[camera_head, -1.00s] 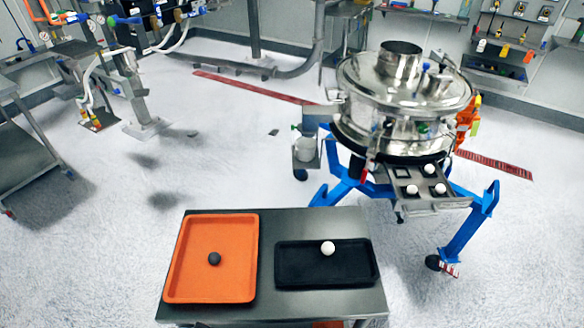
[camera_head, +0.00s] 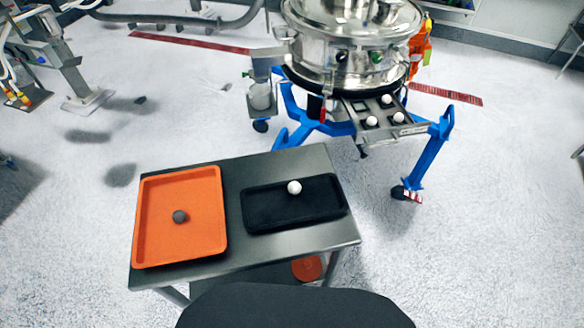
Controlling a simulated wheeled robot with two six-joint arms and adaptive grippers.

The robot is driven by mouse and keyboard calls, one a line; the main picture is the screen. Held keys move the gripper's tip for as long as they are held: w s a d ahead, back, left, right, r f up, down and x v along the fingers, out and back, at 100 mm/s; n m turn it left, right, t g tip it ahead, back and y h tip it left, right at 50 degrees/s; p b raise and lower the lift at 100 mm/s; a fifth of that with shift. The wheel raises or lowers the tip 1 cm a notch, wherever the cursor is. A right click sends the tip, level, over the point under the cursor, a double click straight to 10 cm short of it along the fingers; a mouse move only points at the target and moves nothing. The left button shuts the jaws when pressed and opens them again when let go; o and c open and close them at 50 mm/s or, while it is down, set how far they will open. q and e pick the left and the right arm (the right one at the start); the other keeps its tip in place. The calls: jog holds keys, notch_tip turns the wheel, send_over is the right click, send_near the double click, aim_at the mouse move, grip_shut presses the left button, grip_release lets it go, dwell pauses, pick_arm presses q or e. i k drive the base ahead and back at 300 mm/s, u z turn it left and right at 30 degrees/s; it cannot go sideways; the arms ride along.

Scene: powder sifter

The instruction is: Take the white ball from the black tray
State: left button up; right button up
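The white ball (camera_head: 294,187) sits in the black tray (camera_head: 262,219), near the tray's far side and right of its middle. The black tray lies on the right part of a steel table (camera_head: 281,246). An orange tray (camera_head: 152,238) lies to its left on the same table and holds a dark grey ball (camera_head: 180,216). Neither of my grippers shows in the head view.
A steel sifter (camera_head: 350,45) on blue legs stands behind the table to the right. Its tray (camera_head: 388,131) holds several white balls. A round orange thing (camera_head: 307,268) shows below the tabletop. The floor left and right of the table is clear.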

aim_at(294, 188)
jog(key=z, duration=2.6)
jog(key=i, duration=1.9)
jog(key=u, duration=3.2)
